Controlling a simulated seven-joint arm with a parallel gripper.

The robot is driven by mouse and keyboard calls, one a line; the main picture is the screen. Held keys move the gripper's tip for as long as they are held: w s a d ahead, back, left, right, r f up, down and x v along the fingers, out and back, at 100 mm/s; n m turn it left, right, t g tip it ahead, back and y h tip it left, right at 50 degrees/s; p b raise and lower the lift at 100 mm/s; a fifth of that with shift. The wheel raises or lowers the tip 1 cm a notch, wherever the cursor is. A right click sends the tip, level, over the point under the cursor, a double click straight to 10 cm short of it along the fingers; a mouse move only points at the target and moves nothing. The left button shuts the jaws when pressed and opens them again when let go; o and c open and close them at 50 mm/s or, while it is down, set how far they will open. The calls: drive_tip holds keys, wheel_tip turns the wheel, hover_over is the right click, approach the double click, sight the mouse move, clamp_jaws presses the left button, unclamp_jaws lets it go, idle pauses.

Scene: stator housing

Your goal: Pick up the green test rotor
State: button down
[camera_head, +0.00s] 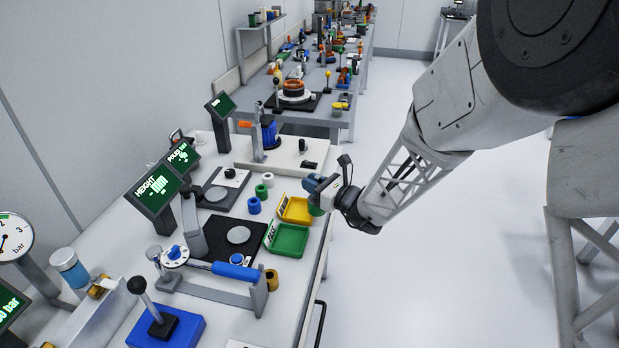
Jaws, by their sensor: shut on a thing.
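My gripper (318,198) is at the right edge of the workbench, just right of the yellow tray. A small green piece, which looks like the green test rotor (316,209), shows under the gripper between its fingers. The gripper is shut on it. Most of the rotor is hidden by the gripper, and its height above the bench is hard to tell. Another small green cylinder (261,191) stands on the bench left of the yellow tray.
A yellow tray (282,214) and a green tray (270,244) lie near the bench's right edge. A blue cylinder (254,206) and a white one (268,179) stand nearby. Left are black plates with grey discs and a HEIGHT display (154,190). A blue-handled lever (236,271) is in front.

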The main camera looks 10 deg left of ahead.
drive_tip(key=shift+s+d+r, duration=0.1)
drive_tip(key=shift+s+d, duration=0.2)
drive_tip(key=shift+s, duration=0.2)
drive_tip(key=shift+a, duration=0.15)
idle(0.4)
